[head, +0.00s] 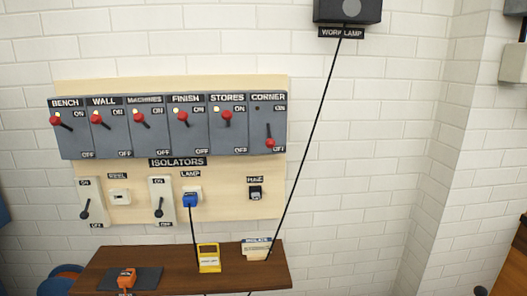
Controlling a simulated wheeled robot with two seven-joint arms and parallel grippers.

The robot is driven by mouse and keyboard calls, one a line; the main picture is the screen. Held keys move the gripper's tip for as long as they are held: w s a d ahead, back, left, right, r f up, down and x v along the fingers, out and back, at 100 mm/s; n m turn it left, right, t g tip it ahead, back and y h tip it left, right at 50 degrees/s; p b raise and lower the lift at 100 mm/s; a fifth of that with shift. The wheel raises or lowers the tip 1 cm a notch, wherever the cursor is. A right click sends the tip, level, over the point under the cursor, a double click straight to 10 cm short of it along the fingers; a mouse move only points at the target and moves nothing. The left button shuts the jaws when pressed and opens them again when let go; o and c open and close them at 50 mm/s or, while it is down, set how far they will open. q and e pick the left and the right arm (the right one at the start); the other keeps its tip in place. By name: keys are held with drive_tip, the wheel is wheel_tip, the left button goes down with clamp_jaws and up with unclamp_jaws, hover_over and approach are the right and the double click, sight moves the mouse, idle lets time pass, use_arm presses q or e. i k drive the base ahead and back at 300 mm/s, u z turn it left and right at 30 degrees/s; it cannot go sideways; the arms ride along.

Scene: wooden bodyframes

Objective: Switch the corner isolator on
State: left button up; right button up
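The corner isolator (267,122) is the grey box at the right end of the row of switches on the wall board. Its lever with a red knob (270,142) points down, beside the OFF label. The small indicator at its upper left is dark. The other isolators in the row, from bench (68,140) to stores (228,135), have their red knobs up, near the ON labels, and small light indicators show on several of them. Neither of my grippers shows in the head view.
Below the row, the cream board (230,207) carries smaller switches, a blue plug (190,199) with a black cable, and a fuse holder (255,192). A brown bench (150,257) stands underneath with a yellow tag (208,265) and a card (257,249). A lamp cord crosses right of the board.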

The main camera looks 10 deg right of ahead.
sight(270, 143)
drive_tip(key=k, duration=0.65)
drive_tip(key=u, duration=0.25)
drive_tip(key=i, duration=1.65)
drive_tip(key=u, duration=0.15)
